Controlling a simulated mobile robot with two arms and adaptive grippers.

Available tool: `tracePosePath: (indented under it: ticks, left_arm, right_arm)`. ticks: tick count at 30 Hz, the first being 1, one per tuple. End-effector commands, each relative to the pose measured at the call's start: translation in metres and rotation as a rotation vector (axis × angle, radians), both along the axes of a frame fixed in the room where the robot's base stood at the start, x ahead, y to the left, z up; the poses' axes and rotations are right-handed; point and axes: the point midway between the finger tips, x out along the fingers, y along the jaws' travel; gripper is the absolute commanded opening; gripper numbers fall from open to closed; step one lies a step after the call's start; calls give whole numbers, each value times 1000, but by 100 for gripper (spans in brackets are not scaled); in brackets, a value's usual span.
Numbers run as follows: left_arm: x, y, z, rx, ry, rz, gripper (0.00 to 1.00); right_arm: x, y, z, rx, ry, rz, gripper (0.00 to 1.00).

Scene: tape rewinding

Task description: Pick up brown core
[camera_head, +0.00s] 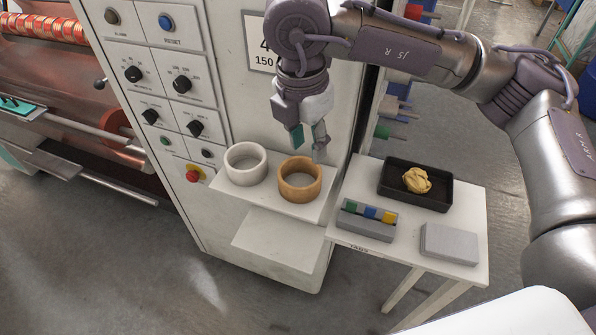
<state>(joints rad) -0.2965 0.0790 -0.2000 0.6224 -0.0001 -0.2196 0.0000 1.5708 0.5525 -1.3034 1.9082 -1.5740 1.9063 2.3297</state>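The brown core (300,192) is a short tan ring standing on the right half of a white shelf on the machine's front. A white core (245,176) of like size stands beside it on the left. My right gripper (309,146) hangs just above and behind the brown core, pointing down. Its two fingers are apart with a gap between them, and nothing shows between them. Whether a fingertip touches the core's far rim I cannot tell. My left gripper is not in view.
The machine's control panel (170,85) rises behind the shelf. At right, a white side table (470,200) holds a black tray (388,186) with a crumpled yellow lump, a grey holder with coloured tabs (367,220) and a grey block (449,243).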

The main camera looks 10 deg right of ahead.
Motion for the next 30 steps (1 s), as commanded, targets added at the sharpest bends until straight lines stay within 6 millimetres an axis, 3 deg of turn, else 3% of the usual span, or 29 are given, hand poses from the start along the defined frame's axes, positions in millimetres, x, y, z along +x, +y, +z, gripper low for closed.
tracePosePath:
  ticks: [10, 19, 23, 30]
  left_arm:
    - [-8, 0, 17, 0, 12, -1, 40]
    - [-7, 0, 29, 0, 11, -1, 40]
    - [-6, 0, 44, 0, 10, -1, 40]
    - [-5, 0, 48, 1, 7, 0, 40]
  right_arm:
    - [3, -8, -62, -3, 6, -1, 37]
    - [4, -12, -86, -2, 7, 1, 37]
    - [3, -19, -104, -3, 8, 1, 37]
    - [6, -20, -129, -1, 4, 2, 37]
